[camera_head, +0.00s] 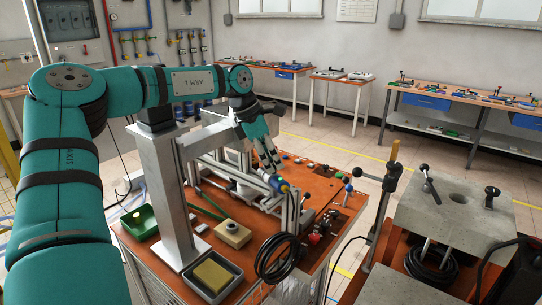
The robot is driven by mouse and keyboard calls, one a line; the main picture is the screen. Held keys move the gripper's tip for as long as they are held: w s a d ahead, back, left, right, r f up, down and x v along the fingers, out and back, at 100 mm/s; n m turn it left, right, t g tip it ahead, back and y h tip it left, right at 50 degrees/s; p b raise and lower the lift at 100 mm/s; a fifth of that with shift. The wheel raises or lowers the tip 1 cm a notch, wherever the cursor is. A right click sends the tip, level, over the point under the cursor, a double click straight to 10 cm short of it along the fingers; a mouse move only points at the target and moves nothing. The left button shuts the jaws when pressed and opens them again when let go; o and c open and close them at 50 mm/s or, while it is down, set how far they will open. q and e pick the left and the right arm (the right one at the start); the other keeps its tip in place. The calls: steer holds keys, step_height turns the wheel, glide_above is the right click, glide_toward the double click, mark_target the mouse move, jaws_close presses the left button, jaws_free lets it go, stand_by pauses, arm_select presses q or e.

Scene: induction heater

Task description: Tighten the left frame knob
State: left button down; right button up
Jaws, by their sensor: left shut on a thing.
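My left gripper (272,160) reaches down over the aluminium frame (225,165) on the orange-topped bench. Its dark fingers are shut at the frame's right part, on what appears to be the left frame knob. The knob is hidden by the fingers and too small to make out. My right gripper is not in view.
A grey upright column (168,195) stands left of the frame. A green bin (139,222), a tray with a yellow block (213,275) and a coiled black cable (277,258) are at the bench front. A concrete-like block machine (455,205) stands at right.

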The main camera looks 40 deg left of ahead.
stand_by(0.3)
arm_select(q)
steer(key=c, duration=1)
jaws_free()
steer(key=v, duration=1.2)
steer(key=shift+w, duration=0.1)
